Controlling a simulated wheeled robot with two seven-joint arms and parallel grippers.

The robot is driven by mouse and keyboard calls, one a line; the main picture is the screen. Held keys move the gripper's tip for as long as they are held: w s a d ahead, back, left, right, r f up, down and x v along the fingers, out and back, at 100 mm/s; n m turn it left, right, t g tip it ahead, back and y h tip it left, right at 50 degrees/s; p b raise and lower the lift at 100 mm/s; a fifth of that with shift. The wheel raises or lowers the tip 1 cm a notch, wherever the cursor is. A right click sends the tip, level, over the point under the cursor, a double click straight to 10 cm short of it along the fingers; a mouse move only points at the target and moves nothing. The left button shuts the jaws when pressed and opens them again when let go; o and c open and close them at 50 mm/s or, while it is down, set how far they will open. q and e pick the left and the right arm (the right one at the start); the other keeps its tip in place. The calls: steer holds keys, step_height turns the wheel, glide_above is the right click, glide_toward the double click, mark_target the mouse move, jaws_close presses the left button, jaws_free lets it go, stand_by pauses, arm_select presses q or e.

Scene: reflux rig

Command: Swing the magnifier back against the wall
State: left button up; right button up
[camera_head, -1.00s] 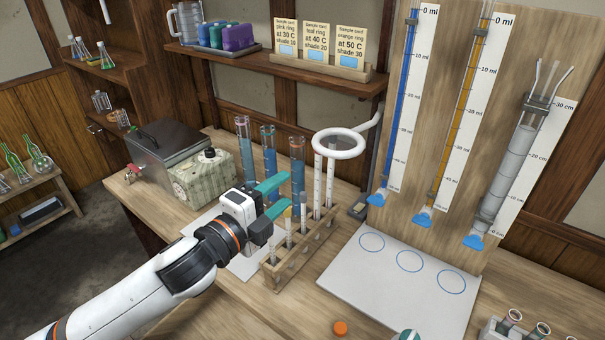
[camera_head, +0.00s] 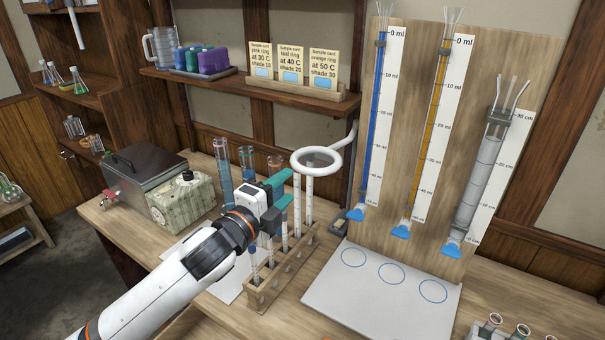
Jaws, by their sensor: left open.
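The magnifier (camera_head: 335,151) is a white ring lens on a white arm that runs back to the right, towards the wall by the shelf. The ring stands out over the bench, above the tops of thin white-marked tubes in the wooden rack. My left gripper (camera_head: 285,189) has teal fingers, spread apart, just left of and a little below the ring. No contact with the ring can be made out. The gripper is empty as far as I can see, and it hides part of the blue tubes behind it. My right gripper is out of view.
The wooden rack (camera_head: 283,271) with several tubes stands below the gripper. Blue-liquid tubes (camera_head: 223,168) stand behind it. A board with burettes (camera_head: 417,120) rises to the right. A white mat (camera_head: 385,300) with blue circles is clear.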

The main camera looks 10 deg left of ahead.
mark_target(303, 174)
arm_select(q)
steer(key=x, duration=0.3)
steer(key=shift+p+x, duration=0.5)
steer(key=shift+x, duration=1.8)
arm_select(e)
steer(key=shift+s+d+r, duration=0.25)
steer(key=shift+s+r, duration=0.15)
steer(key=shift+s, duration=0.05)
arm_select(q)
steer(key=c, duration=0.9)
steer(key=shift+w+a+f+p, duration=0.1)
steer(key=shift+w+a+p, duration=0.3)
steer(key=shift+a, duration=0.55)
steer(key=shift+w+a+p, duration=0.15)
steer(key=shift+w+a, duration=0.45)
steer(key=shift+a, duration=0.4)
steer(key=shift+w+a+f+p, duration=0.1)
steer(key=shift+w+a+p, duration=0.2)
steer(key=shift+w+a, duration=0.45)
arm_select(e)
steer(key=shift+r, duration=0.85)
arm_select(q)
steer(key=shift+s+a, duration=0.2)
steer(key=shift+w+a, duration=0.1)
